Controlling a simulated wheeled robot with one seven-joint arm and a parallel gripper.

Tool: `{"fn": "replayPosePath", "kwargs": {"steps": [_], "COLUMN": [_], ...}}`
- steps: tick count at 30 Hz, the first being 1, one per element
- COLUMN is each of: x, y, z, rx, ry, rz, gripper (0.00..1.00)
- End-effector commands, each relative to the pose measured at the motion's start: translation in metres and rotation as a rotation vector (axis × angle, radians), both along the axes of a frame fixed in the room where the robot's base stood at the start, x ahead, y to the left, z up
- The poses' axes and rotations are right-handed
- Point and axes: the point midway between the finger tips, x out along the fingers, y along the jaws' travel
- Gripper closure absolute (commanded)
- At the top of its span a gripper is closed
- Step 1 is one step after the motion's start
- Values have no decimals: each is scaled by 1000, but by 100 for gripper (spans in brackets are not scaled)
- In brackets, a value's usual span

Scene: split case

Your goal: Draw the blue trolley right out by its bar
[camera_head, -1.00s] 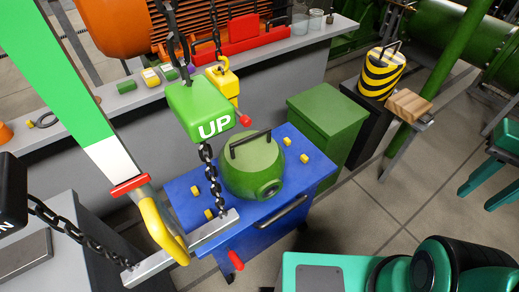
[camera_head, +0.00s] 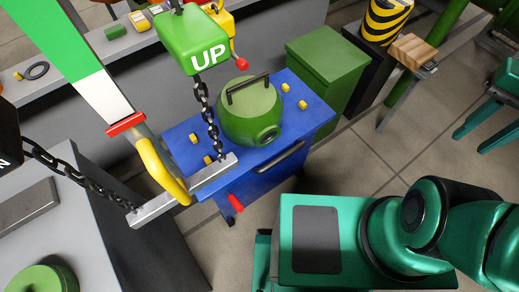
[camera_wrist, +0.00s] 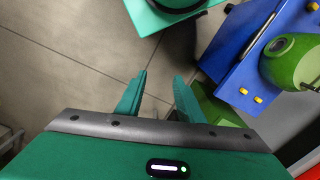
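The blue trolley (camera_head: 262,184) stands in the middle of the head view, with a green rounded casing (camera_head: 240,115) and small yellow blocks on its top. Its dark bar (camera_head: 278,156) runs along the near front edge. A red lever (camera_head: 236,203) sticks out low on the front left. In the wrist view the trolley (camera_wrist: 228,45) is at the upper right, with its bar (camera_wrist: 262,40) slanting across it. My gripper (camera_wrist: 160,76) is open and empty, pointing over floor, apart from the trolley and left of its bar.
A green cabinet (camera_head: 326,62) stands right behind the trolley. A green "UP" pendant (camera_head: 192,40) and chain hang above it, down to a grey beam (camera_head: 182,190) at its left front corner. A grey bench (camera_head: 85,215) is at left. Floor right of the trolley is clear.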

Motion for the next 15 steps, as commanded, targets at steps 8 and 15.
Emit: {"fn": "replayPosePath", "kwargs": {"steps": [8, 15], "x": [66, 128], "y": [36, 116], "z": [-16, -54], "rx": [-66, -125], "ry": [48, 71], "rz": [-62, -136], "gripper": [66, 66]}}
